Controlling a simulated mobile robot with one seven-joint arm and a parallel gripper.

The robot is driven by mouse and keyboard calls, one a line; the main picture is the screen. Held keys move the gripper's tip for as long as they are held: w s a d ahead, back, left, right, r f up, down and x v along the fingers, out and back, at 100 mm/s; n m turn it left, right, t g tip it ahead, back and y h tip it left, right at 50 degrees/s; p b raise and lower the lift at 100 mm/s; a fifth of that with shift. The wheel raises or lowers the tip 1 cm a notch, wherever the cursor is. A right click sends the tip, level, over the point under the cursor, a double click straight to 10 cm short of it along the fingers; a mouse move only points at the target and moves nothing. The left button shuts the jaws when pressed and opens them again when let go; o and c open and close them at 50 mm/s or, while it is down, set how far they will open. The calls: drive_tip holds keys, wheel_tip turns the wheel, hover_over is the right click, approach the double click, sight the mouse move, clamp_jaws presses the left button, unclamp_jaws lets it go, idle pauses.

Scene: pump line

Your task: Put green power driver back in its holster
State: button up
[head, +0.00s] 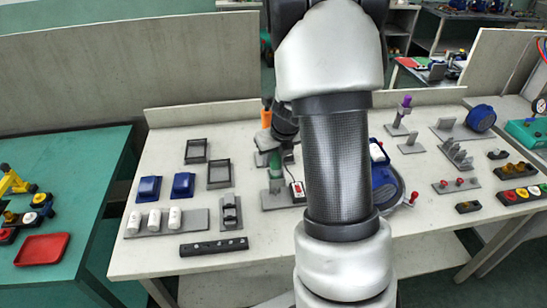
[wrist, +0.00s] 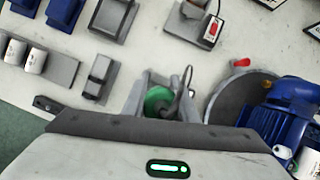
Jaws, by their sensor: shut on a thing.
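The green power driver (wrist: 158,101) is between the fingers of my gripper (wrist: 160,97) in the wrist view. It is seen end-on, with a dark cable beside it. In the head view the green driver (head: 275,163) hangs below my dark gripper, which my arm partly hides. A grey stand (head: 274,197), which looks like the holster, is under it in the head view. It also shows at the top of the wrist view (wrist: 184,26), cut by the edge. I cannot tell whether the driver touches the stand.
A small box with a red button (head: 298,190) is beside the stand. A blue motor (wrist: 284,112) on a round grey base is to the right. An orange-handled tool (head: 266,112) stands behind. Black trays (head: 218,174) and white cylinders (head: 155,219) are to the left.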

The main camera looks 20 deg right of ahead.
drive_tip(key=shift+f, duration=0.25)
drive_tip(key=o, duration=1.2)
drive_tip(key=p+v, duration=0.4)
drive_tip(key=v, duration=0.2)
drive_tip(key=shift+p, duration=0.35)
drive_tip(key=p+v, duration=0.6)
drive_tip(key=v, duration=1.1)
drive_tip(key=shift+s+a+r, duration=0.1)
drive_tip(key=shift+s+r, duration=0.05)
drive_tip(key=shift+r, duration=0.05)
